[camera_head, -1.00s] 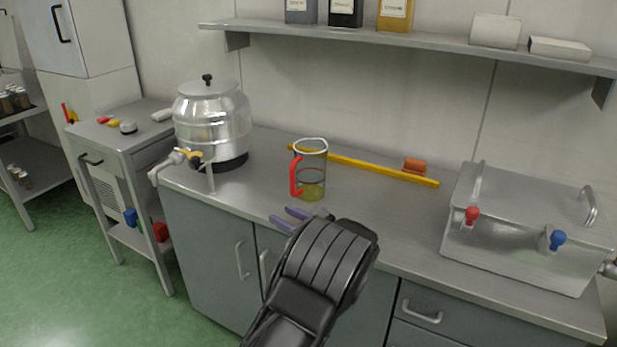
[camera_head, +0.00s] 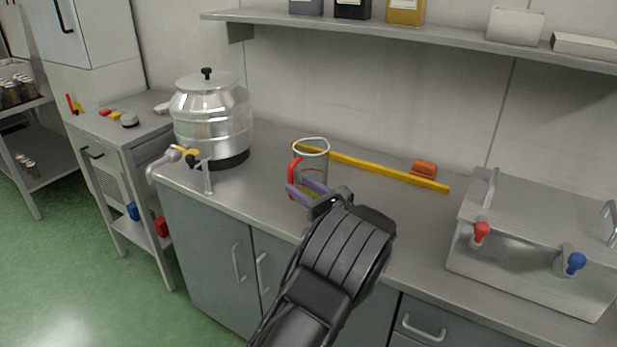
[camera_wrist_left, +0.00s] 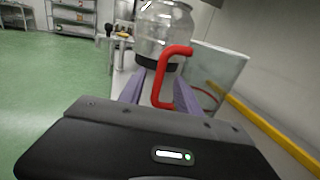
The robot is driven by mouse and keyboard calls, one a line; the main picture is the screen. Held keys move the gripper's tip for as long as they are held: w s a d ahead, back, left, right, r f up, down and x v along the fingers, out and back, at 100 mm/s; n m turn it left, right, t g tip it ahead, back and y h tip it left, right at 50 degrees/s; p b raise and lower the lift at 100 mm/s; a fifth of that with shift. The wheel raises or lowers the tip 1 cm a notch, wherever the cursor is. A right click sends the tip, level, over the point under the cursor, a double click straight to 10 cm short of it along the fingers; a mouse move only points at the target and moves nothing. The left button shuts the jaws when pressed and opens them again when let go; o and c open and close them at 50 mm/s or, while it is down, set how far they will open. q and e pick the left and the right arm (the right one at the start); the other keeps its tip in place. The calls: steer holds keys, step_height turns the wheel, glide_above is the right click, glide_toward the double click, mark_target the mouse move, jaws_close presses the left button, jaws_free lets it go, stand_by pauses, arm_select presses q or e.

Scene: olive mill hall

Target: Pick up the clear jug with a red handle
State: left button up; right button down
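The clear jug (camera_head: 313,160) with a red handle (camera_head: 294,172) stands upright on the steel counter. Its handle faces left. My left gripper (camera_head: 304,190) is at the jug's near side, with its two purple fingers apart and partly in front of the jug's lower part. In the left wrist view the red handle (camera_wrist_left: 168,75) shows between the open fingers (camera_wrist_left: 158,92), with a gap on both sides. The jug's clear body (camera_wrist_left: 215,72) is to the right of the handle there. My right gripper is not in view.
A steel drum with a tap (camera_head: 211,115) stands left of the jug. A yellow bar (camera_head: 375,167) and an orange block (camera_head: 424,168) lie behind and right. A steel box with red and blue knobs (camera_head: 530,235) stands at the right. A shelf (camera_head: 440,42) hangs above.

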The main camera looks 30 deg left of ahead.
arm_select(q)
steer(key=shift+x, duration=1.3)
steer(key=x, duration=0.1)
steer(key=p+x, duration=0.1)
steer(key=x, duration=0.3)
steer(key=shift+a+f, duration=0.1)
steer(key=shift+f, duration=0.2)
steer(key=shift+c, duration=0.3)
jaws_close()
stand_by(0.4)
